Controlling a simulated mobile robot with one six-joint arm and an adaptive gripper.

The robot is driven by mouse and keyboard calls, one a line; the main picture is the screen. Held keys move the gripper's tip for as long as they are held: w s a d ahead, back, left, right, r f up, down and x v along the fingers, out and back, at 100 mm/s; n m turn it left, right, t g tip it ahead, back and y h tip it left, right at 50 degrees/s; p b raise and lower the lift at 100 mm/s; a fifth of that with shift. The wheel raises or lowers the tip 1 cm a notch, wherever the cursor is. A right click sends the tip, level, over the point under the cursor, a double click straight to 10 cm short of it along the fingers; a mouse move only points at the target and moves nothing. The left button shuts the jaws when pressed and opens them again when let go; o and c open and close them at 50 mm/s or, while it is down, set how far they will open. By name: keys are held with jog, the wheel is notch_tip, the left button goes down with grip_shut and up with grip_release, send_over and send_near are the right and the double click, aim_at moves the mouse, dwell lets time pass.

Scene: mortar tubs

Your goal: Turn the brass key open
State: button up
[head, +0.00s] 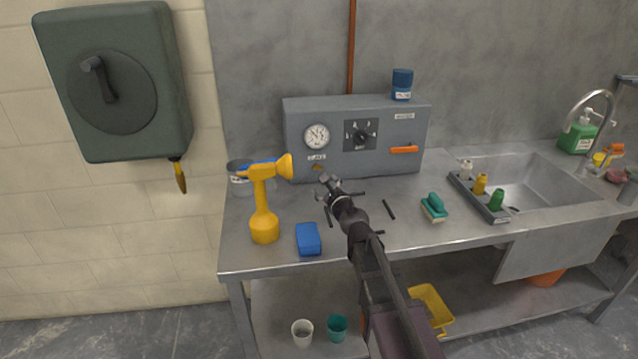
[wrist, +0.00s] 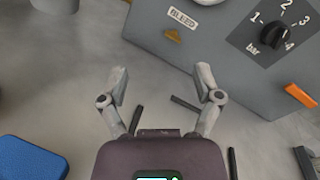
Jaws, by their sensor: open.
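The brass key (head: 318,168) is a small brass tab low on the front of the grey panel box (head: 300,135), just under a label. In the wrist view the brass key (wrist: 174,36) sits below the word BLEED, ahead of my fingers and near the top middle. My gripper (head: 338,184) is over the bench just in front of the box. Its two fingers (wrist: 161,76) are spread apart with nothing between them, and they do not touch the key. The key's exact turn is too small to read.
The box also carries a gauge (head: 316,137), a black selector knob (head: 361,135) and an orange lever (head: 404,149). A yellow drill-like tool (head: 264,215) and a blue sponge (head: 308,239) stand left of my gripper. Dark rods (head: 389,209) lie nearby. A tray of bottles (head: 496,213) is right.

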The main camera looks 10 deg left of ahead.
aim_at(318, 168)
jog(key=f+m, duration=0.1)
jog(key=w+m+t+h+b, duration=0.1)
jog(key=m, duration=0.1)
jog(key=w+f+m+b, duration=0.1)
jog(key=shift+a+f+m+h, duration=0.15)
jog(key=shift+f+m+h, duration=0.15)
jog(key=shift+m+h, duration=0.1)
jog(key=m, duration=0.1)
jog(key=f+m+t+h+b, duration=0.1)
jog(key=m, duration=0.1)
jog(key=shift+w, duration=0.4)
jog(key=shift+w, duration=0.1)
jog(key=x, duration=1.3)
jog(key=shift+w, duration=0.35)
